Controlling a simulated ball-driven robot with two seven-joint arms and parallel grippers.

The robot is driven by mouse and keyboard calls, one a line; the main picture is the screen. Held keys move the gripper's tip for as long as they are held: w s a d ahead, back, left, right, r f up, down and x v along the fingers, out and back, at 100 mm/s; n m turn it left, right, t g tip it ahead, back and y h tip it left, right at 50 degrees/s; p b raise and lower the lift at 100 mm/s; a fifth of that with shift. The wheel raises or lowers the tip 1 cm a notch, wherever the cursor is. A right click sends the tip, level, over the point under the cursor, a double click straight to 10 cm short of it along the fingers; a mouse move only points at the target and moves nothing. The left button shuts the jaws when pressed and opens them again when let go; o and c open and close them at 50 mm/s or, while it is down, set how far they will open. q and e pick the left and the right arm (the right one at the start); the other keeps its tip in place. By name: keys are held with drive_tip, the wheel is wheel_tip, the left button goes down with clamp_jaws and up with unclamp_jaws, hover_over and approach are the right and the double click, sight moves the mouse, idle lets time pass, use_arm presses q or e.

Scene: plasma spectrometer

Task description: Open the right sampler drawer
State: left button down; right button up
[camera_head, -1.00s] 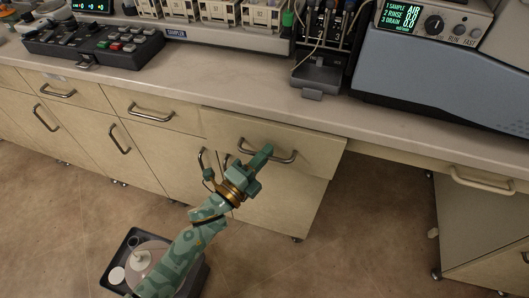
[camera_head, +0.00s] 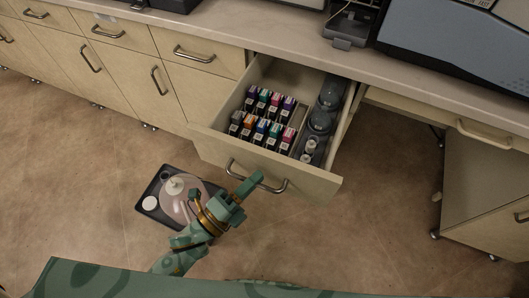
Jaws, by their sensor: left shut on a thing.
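The drawer (camera_head: 210,148) below the sampler bench stands pulled well out, with its inside in view. It holds several small boxes with coloured tops (camera_head: 260,131) and, along its right side, a grey tray (camera_head: 320,120) with dark round items and white-capped pieces. Its bar handle (camera_head: 281,187) is on the front panel. My left gripper (camera_head: 252,183) is shut on this handle, near its left and middle part. The gripper covers part of the handle. My right gripper is not in view.
Shut drawers and cupboard doors (camera_head: 130,70) with bar handles line the left. A dark tray with a round flask (camera_head: 180,198) stands on the floor left of my arm. The worktop (camera_head: 270,35) runs above the drawer. An open knee space lies to the right.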

use_arm(q)
drive_tip(key=s+a, duration=0.2)
drive_tip(key=s, duration=0.6)
drive_tip(key=shift+a+p, duration=0.35)
drive_tip(key=shift+p, duration=0.05)
drive_tip(key=c, duration=1.8)
unclamp_jaws()
drive_tip(key=v, duration=1.6)
drive_tip(key=shift+s+f, duration=0.1)
drive_tip(key=shift+s, duration=0.05)
